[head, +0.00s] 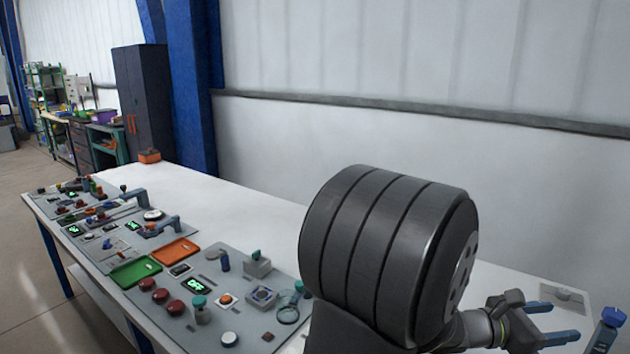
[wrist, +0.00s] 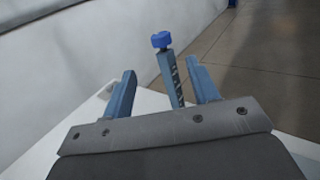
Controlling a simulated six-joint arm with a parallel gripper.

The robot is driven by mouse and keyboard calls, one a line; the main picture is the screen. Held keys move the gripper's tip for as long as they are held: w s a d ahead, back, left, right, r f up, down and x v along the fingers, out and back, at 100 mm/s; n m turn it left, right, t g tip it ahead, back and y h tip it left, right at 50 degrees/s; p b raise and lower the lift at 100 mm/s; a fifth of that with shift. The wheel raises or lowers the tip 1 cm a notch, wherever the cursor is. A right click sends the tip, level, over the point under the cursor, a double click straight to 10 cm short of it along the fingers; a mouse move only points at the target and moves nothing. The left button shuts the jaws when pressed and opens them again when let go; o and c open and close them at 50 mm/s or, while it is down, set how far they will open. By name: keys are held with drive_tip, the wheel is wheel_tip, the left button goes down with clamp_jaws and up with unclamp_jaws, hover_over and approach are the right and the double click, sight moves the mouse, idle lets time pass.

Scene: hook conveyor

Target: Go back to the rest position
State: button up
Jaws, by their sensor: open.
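My gripper (head: 556,322) is at the lower right of the head view, over the right end of the white table. Its two blue fingers are apart with nothing between them. In the wrist view my gripper (wrist: 163,92) shows both fingers spread. A blue-capped post (head: 608,330) stands beyond the fingertips at the right edge of the head view. It also shows in the wrist view (wrist: 169,72), seen between the fingers but farther off. My dark arm links hide part of the table in the head view.
The white table (head: 205,187) carries control panels with red buttons (head: 161,296), a green tray (head: 136,271) and an orange tray (head: 175,251) on the left. A flat grey plate (head: 562,296) lies near the gripper. A white wall (head: 270,140) runs behind.

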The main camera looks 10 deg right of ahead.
sight(606, 314)
drive_tip(key=d, duration=0.4)
drive_tip(key=s+d, duration=0.1)
drive_tip(key=d, duration=0.4)
drive_tip(key=s+d, duration=0.1)
drive_tip(key=d, duration=0.3)
drive_tip(key=shift+d, duration=0.4)
drive_tip(key=w+a, duration=0.2)
drive_tip(key=a, duration=1.5)
drive_tip(key=d, duration=0.5)
drive_tip(key=s+d, duration=0.1)
drive_tip(key=d, duration=0.5)
drive_tip(key=s+d, duration=0.1)
drive_tip(key=d, duration=0.5)
drive_tip(key=shift+d, duration=0.1)
drive_tip(key=shift+m+g, duration=0.6)
drive_tip(key=shift+g, duration=0.3)
drive_tip(key=w+r+v, duration=0.1)
drive_tip(key=v, duration=1.7)
drive_tip(key=s+n+t, duration=0.3)
drive_tip(key=s+t, duration=0.2)
drive_tip(key=s, duration=0.1)
drive_tip(key=shift+s+f, duration=0.25)
drive_tip(key=shift+f, duration=0.2)
